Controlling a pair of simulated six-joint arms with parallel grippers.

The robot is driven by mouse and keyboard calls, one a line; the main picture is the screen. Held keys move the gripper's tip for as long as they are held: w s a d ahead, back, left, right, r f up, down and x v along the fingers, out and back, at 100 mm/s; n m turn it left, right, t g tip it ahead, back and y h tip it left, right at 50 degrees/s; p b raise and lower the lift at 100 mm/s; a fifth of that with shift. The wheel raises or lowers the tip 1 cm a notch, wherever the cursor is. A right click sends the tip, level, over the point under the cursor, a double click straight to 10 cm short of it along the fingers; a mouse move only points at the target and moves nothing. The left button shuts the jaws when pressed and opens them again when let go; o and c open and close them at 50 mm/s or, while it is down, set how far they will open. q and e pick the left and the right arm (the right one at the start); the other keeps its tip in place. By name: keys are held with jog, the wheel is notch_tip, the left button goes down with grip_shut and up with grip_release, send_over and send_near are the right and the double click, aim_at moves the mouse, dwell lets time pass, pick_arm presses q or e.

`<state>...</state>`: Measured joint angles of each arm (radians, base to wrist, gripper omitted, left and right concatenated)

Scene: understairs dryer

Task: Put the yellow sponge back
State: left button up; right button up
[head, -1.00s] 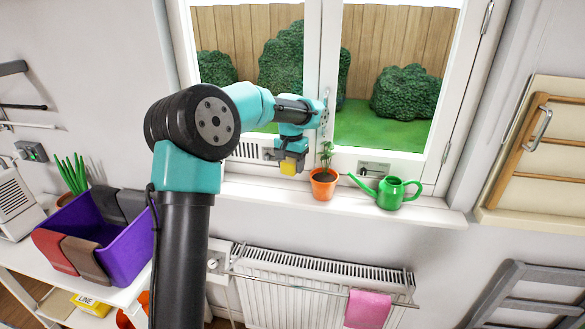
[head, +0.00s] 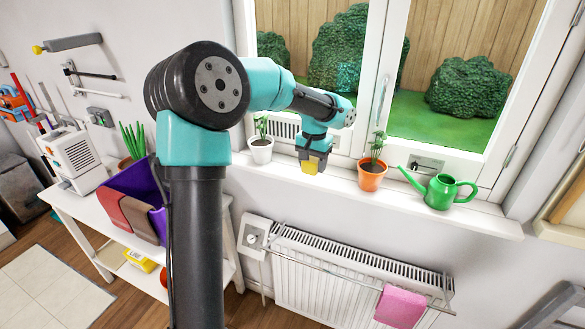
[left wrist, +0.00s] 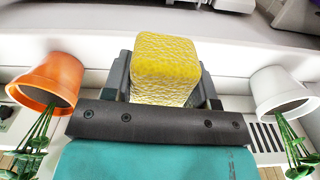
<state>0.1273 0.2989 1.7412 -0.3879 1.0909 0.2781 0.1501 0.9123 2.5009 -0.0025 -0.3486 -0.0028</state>
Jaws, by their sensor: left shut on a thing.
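The yellow sponge (left wrist: 165,68) is held between the fingers of my left gripper (left wrist: 165,90) in the left wrist view. In the head view my left gripper (head: 311,165) is over the window sill (head: 335,187), and a small part of the sponge (head: 310,168) shows below it. It is between a white pot with a plant (head: 261,152) on the left and an orange pot with a plant (head: 371,178) on the right. I cannot tell whether the sponge touches the sill. My right gripper is not in view.
A green watering can (head: 440,192) stands on the sill right of the orange pot. Below are a radiator (head: 340,280) and a pink cloth (head: 400,307) on its rail. A purple bin (head: 145,190) and a white machine (head: 72,155) stand on a white table at left.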

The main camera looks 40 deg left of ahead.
pick_arm(q)
jog(key=s+a+f+n, duration=0.1)
jog(key=s, duration=0.7)
jog(key=shift+f, duration=0.25)
jog(key=shift+w+a, duration=0.15)
send_over(291, 168)
jog(key=shift+f, duration=0.75)
jog(key=shift+w+a, duration=0.15)
jog(key=shift+f, duration=1.75)
jog(key=shift+f, duration=0.15)
jog(key=o, duration=1)
jog(key=shift+c, duration=0.2)
